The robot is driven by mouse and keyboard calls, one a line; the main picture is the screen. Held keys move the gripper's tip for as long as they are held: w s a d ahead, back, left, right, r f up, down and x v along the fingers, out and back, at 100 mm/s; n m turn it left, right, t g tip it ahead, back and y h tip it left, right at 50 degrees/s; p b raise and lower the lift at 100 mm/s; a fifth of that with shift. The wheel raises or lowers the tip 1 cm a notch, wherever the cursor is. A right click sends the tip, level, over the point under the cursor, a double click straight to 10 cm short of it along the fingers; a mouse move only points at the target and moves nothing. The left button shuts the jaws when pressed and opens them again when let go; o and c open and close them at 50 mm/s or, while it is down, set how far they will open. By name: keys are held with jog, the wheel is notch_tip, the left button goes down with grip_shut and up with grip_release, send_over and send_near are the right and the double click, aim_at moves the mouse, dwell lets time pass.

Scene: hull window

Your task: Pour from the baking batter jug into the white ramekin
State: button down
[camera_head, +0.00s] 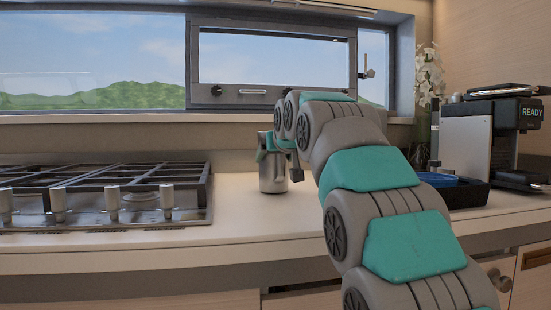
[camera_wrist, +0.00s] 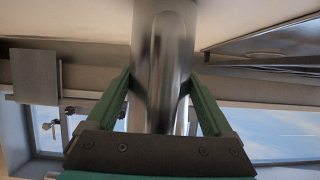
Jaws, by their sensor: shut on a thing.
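A shiny metal jug (camera_head: 272,178) is upright over the counter between the hob and the coffee machine. I cannot tell whether its base touches the counter. My gripper (camera_head: 265,152) is shut on the jug's upper part. In the wrist view the jug (camera_wrist: 162,50) stands between the two green fingers of my gripper (camera_wrist: 160,85). The jug's contents are not visible. I see no white ramekin in either view; my arm covers part of the counter.
A gas hob (camera_head: 110,195) with raised grates and knobs fills the counter's left. A black coffee machine (camera_head: 490,135) and a dark tray holding something blue (camera_head: 437,180) are at right. White flowers (camera_head: 429,75) stand behind. The front counter (camera_head: 255,225) is clear.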

dwell(0.4)
jog(key=shift+c, duration=0.3)
grip_release()
jog(key=shift+f, duration=0.1)
jog(key=shift+o, duration=0.3)
jog(key=shift+f+b, duration=0.15)
jog(key=shift+b, duration=0.15)
